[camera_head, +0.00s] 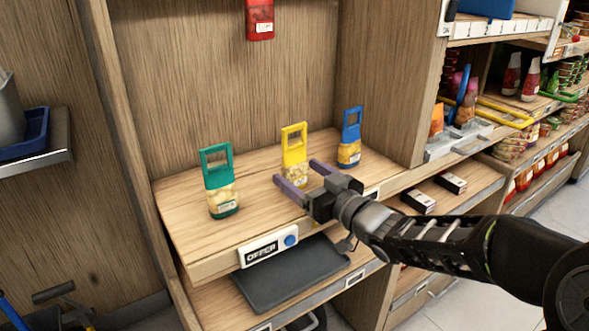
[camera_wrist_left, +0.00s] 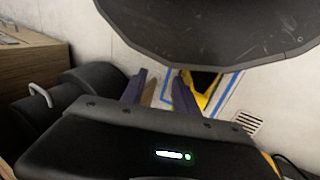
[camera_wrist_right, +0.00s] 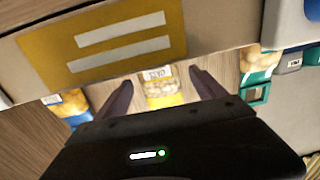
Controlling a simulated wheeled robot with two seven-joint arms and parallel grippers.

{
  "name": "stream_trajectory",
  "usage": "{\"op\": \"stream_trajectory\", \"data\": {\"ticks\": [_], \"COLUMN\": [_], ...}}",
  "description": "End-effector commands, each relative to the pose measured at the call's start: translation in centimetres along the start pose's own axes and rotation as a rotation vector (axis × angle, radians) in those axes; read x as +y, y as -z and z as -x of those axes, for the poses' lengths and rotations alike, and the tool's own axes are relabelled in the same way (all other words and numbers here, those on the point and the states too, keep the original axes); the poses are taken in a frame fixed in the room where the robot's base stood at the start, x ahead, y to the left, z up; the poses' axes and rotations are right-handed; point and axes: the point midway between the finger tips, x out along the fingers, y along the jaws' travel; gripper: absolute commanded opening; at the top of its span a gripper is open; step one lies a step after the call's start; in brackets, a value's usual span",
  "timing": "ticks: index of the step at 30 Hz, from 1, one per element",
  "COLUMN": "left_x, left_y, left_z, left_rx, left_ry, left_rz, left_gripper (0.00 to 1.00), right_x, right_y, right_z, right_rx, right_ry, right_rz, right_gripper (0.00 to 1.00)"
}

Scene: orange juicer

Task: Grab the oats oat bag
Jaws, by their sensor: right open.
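A yellow-handled bag (camera_head: 294,158) stands upright on the wooden shelf, between a green bag (camera_head: 220,182) and a blue bag (camera_head: 349,138). In the right wrist view the yellow bag (camera_wrist_right: 160,88) shows a small upside-down label that seems to read OATS. My right gripper (camera_head: 297,172) is open and points at the yellow bag from the front. In the right wrist view its fingers (camera_wrist_right: 160,93) lie left and right of the bag, with nothing gripped. My left gripper (camera_wrist_left: 159,88) is open and empty, away from the shelf, over the floor.
The shelf (camera_head: 190,235) has a front edge with an OFFER sign (camera_head: 268,248). A dark tray (camera_head: 300,272) lies on the level below. A red bag (camera_head: 259,18) is higher up. A wooden side wall (camera_head: 385,80) bounds the shelf on the right. Free shelf surface lies between the bags.

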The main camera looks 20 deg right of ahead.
Motion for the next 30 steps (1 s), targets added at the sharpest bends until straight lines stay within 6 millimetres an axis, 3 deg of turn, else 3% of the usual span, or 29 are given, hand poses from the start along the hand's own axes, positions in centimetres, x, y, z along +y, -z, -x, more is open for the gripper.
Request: {"op": "stream_trajectory", "data": {"ticks": [5, 15, 30], "left_x": [-0.1, -0.3, -0.3], "left_y": [0.0, 0.0, 0.0], "left_z": [-0.2, -0.8, -0.8], "left_rx": [0.000, 0.000, 0.000], "left_ry": [0.000, 0.000, 0.000], "left_rz": [0.000, 0.001, 0.001], "left_gripper": [0.36, 0.36, 0.36], "right_x": [0.0, 0.0, 0.0], "right_y": [-0.1, -0.1, 0.1], "right_z": [-0.6, -5.0, -5.2], "right_rx": [0.000, -0.001, -0.001], "right_ry": [0.000, 0.001, 0.000], "right_rz": [0.000, 0.000, 0.000], "right_gripper": [0.80, 0.80, 0.80]}}
